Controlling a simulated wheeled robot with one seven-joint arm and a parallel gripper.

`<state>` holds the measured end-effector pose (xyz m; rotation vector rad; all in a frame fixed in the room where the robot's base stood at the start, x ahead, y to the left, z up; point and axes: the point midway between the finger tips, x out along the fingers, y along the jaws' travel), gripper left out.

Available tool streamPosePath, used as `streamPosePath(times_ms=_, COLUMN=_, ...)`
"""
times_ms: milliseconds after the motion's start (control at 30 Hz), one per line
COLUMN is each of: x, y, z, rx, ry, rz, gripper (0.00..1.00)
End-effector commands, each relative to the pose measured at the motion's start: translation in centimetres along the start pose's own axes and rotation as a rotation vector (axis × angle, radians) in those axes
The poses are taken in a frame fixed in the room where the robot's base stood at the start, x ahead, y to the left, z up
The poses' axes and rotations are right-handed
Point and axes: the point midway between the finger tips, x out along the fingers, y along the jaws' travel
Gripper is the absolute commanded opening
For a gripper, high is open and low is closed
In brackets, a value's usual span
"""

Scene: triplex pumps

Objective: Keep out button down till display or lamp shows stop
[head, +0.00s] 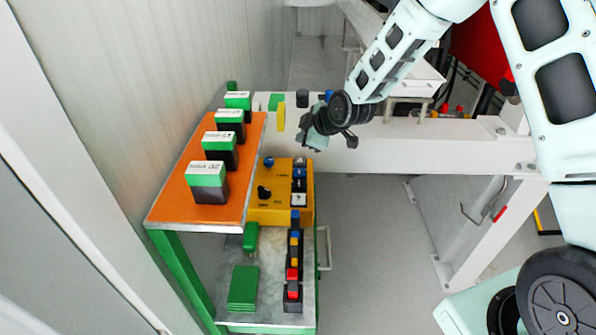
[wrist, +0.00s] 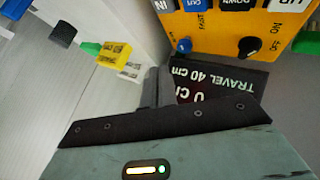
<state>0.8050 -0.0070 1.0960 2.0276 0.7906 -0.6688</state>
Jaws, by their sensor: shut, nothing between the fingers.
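A yellow control box (head: 270,207) carries a column of buttons. The blue out button (head: 299,173) sits in that column, and the wrist view shows it cut off by the top edge (wrist: 196,4). In the wrist view, a dark display plate (wrist: 232,88) reads "TRAVEL 40 cm" upside down, with a partly hidden "cm" reading. My gripper (head: 312,136) is shut and empty above the far end of the box. In the wrist view its fingers (wrist: 158,84) are beside the display plate, apart from the out button.
An orange shelf (head: 170,200) with several green-and-black blocks stands left of the box. A white beam (head: 430,131) runs behind my gripper. Grey floor (head: 375,260) is clear at right.

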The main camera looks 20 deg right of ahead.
Motion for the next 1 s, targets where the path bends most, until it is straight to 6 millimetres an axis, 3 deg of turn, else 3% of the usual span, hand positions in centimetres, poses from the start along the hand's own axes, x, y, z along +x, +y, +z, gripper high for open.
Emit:
streamPosePath(times_ms=467, x=0.9, y=-0.8, z=0.7, rx=0.003, ry=-0.001, rz=-0.003, gripper=0.0)
streamPosePath(times_ms=1000, x=5.8, y=-4.3, z=4.1, rx=0.001, ry=0.0, rz=-0.002, gripper=0.0)
